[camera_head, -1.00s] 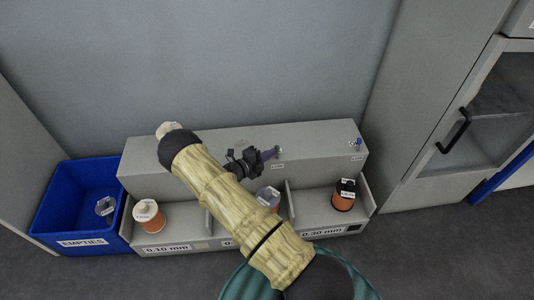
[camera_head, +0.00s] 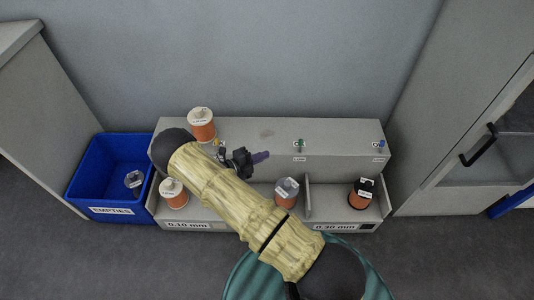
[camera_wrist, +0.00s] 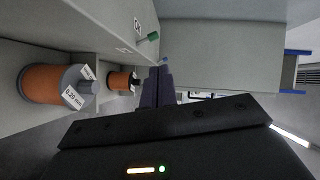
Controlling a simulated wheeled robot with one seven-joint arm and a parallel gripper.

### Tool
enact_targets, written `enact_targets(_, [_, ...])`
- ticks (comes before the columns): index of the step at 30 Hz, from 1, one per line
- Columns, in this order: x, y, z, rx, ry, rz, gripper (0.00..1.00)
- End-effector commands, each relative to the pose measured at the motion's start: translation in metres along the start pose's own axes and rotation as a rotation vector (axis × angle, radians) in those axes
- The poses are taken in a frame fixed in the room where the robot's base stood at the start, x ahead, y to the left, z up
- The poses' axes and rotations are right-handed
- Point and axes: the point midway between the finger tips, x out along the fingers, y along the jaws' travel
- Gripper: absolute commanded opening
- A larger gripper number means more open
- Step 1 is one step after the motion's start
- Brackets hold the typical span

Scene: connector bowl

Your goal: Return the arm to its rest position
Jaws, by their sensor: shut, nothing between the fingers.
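My gripper (camera_head: 262,157) has purple fingers and is shut with nothing between them. In the head view it hangs in front of the grey dispenser box, left of a green peg (camera_head: 300,145). In the wrist view the closed fingers (camera_wrist: 156,88) point along the front of the box, with the green peg (camera_wrist: 150,37) up and to their left. My pale, banded arm crosses the head view from the lower right to the upper left and hides part of the rack.
A grey rack (camera_head: 330,135) holds spools: one on top (camera_head: 201,124), and others in bays at left (camera_head: 173,192), middle (camera_head: 287,192) and right (camera_head: 362,193). A blue EMPTIES bin (camera_head: 110,211) holds a clear spool (camera_head: 133,179). A cabinet (camera_head: 470,140) stands right.

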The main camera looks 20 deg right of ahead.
Motion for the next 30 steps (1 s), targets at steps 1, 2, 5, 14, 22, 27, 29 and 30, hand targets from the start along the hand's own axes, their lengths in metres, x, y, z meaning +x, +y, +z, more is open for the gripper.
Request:
enact_targets(1, [0.0,0.0,0.0,0.0,0.0,0.0,0.0])
enact_targets(2, [0.0,0.0,0.0,0.0,0.0,0.0,0.0])
enact_targets(5, [0.0,0.0,0.0,0.0,-0.001,0.0,0.0])
enact_targets(14, [0.0,-0.001,0.0,0.007,0.001,0.004,0.0])
enact_targets(22, [0.004,-0.022,-0.029,0.292,0.141,0.169,0.0])
enact_targets(27, [-0.003,-0.04,-0.06,0.631,0.323,0.328,0.0])
enact_targets(29, [-0.007,-0.047,-0.071,0.752,0.394,0.377,0.0])
enact_targets(30, [-0.01,-0.051,-0.078,0.832,0.443,0.406,0.0])
